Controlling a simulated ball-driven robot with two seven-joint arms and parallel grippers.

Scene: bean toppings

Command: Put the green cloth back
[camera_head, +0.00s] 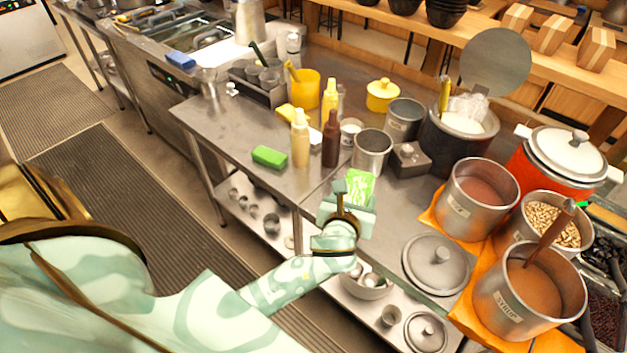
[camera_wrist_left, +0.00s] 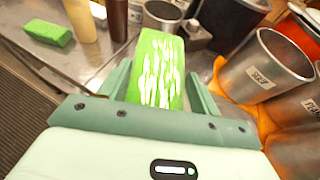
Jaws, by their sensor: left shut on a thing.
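The green cloth (camera_head: 360,187), a folded green block with white streaks, is held upright in my left gripper (camera_head: 347,203) above the front edge of the steel counter. In the left wrist view the cloth (camera_wrist_left: 157,65) stands between the two fingers of the left gripper (camera_wrist_left: 158,88), which are shut on it. A second green block (camera_head: 269,157), plain and flat, lies on the counter to the left; it also shows in the left wrist view (camera_wrist_left: 48,32). My right gripper is out of view.
Squeeze bottles (camera_head: 300,138) and a steel cup (camera_head: 372,152) stand behind the cloth. To the right are a steel lid (camera_head: 435,264), labelled pots (camera_head: 478,200) on orange cloth and a red cooker (camera_head: 548,180). Bare counter (camera_head: 235,135) lies left of the plain green block.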

